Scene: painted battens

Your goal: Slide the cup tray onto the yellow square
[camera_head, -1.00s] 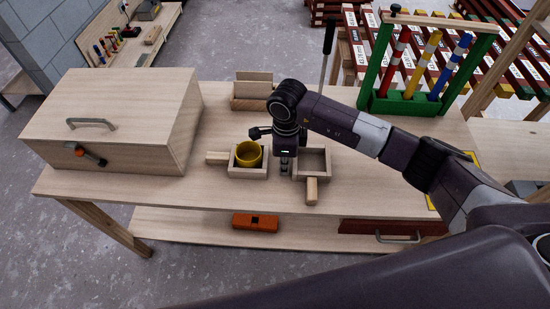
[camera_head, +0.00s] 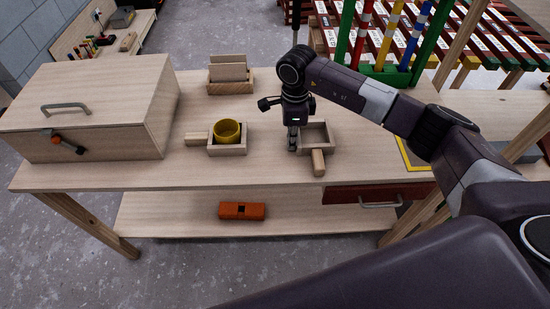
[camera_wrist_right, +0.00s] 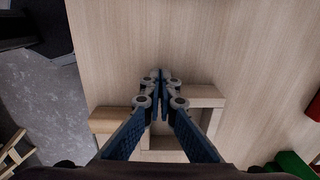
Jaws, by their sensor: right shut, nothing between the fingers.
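A wooden tray (camera_head: 242,150) with a handle to its left holds a yellow cup (camera_head: 227,130) on the bench. A second wooden tray (camera_head: 332,136), empty, lies to its right with its handle toward the bench's front edge. My right gripper (camera_head: 292,148) is shut and empty, pointing down between the two trays, close against the left side of the empty tray; contact is not certain. In the wrist view the closed fingertips (camera_wrist_right: 161,78) are beside a tray wall (camera_wrist_right: 204,94). The yellow square (camera_head: 422,168) is farther right, partly hidden by my right arm. My left gripper is not seen.
A wooden box (camera_head: 90,105) fills the bench's left end. A slotted wooden holder (camera_head: 230,86) stands behind the cup tray. A green rack (camera_head: 385,76) with striped battens is at the back right. The bench between the empty tray and the yellow square looks clear.

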